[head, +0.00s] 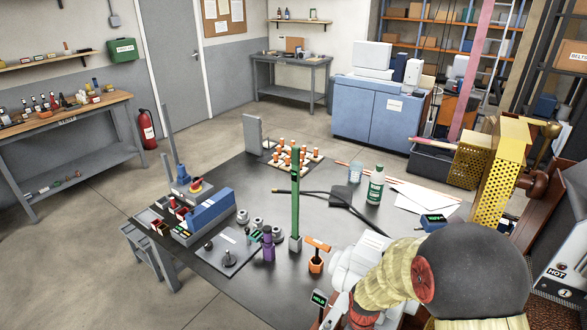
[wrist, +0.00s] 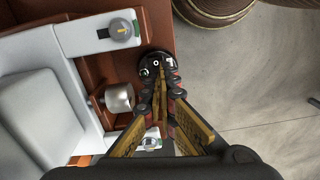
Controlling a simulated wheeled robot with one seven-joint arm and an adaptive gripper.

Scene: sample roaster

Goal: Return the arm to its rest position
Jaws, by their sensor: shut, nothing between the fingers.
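My gripper (wrist: 160,88) shows in the wrist view with its two yellow-padded fingers drawn together at the tips, holding nothing. The tips lie in front of a round black dial with small white and green marks (wrist: 157,65) on a brown panel; I cannot tell whether they touch it. In the head view my arm, with cream covers and red joint parts, reaches up from the bottom right. My gripper cannot be made out there.
Close to my gripper are a metal cylinder (wrist: 118,97) and a pale plate with a round knob (wrist: 98,36). The black table (head: 310,215) carries a green bottle (head: 375,186), a green post (head: 295,195) and a blue block unit (head: 208,212). Open floor (head: 90,260) lies left.

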